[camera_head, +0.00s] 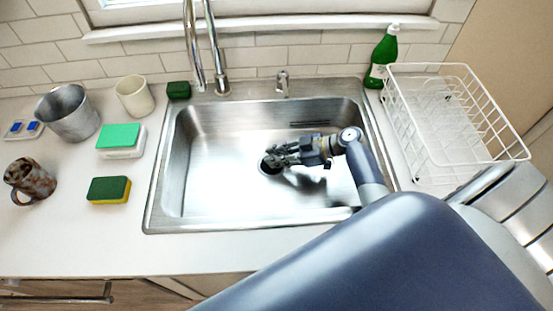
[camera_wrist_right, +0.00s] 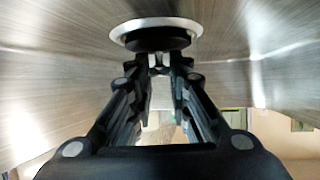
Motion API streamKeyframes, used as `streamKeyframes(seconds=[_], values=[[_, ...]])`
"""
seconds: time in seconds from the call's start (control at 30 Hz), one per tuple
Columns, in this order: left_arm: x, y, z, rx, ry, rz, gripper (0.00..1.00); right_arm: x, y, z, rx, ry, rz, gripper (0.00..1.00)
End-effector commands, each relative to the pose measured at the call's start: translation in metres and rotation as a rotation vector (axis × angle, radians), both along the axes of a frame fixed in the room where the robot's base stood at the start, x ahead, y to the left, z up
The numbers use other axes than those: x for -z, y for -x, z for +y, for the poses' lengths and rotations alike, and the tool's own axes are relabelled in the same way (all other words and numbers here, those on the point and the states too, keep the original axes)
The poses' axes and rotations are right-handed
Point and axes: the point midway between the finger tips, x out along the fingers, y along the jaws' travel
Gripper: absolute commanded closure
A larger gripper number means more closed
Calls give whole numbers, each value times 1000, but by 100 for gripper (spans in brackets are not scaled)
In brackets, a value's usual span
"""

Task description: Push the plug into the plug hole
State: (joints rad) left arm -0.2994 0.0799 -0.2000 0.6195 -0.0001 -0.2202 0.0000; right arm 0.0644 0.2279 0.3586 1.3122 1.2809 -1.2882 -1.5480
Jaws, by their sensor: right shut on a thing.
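My right gripper (camera_head: 272,158) reaches down into the steel sink (camera_head: 215,195), with its fingertips at the plug hole (camera_head: 268,169). In the right wrist view my right gripper (camera_wrist_right: 158,65) has its fingertips closed together on the black plug (camera_wrist_right: 155,43). The plug lies against the pale round rim of the plug hole (camera_wrist_right: 155,22), overlapping it. How deep the plug sits in the hole cannot be told. In the head view the fingers hide most of the plug. My left gripper is not in view.
The tap (camera_head: 220,85) stands behind the sink. A white wire dish rack (camera_head: 450,120) and a green bottle (camera_head: 383,58) are at the right. Sponges (camera_head: 109,190), a metal pot (camera_head: 68,113) and cups stand on the left counter. The sink floor is otherwise clear.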

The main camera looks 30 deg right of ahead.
Motion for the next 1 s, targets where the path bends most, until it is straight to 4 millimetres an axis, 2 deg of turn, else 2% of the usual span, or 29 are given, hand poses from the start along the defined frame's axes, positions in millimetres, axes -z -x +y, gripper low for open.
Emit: streamKeyframes(seconds=[0.4,0.43,0.5,0.8,0.93,1.0], values=[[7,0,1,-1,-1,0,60,6,0,0,0,1,-1,100],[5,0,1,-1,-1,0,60,4,0,0,0,1,-1,76],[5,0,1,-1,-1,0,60,4,0,0,0,1,-1,62],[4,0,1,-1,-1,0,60,4,0,0,0,1,-1,62],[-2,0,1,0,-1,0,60,-2,0,0,0,0,-2,62],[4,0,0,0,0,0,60,-1,5,-8,2,4,0,62]])
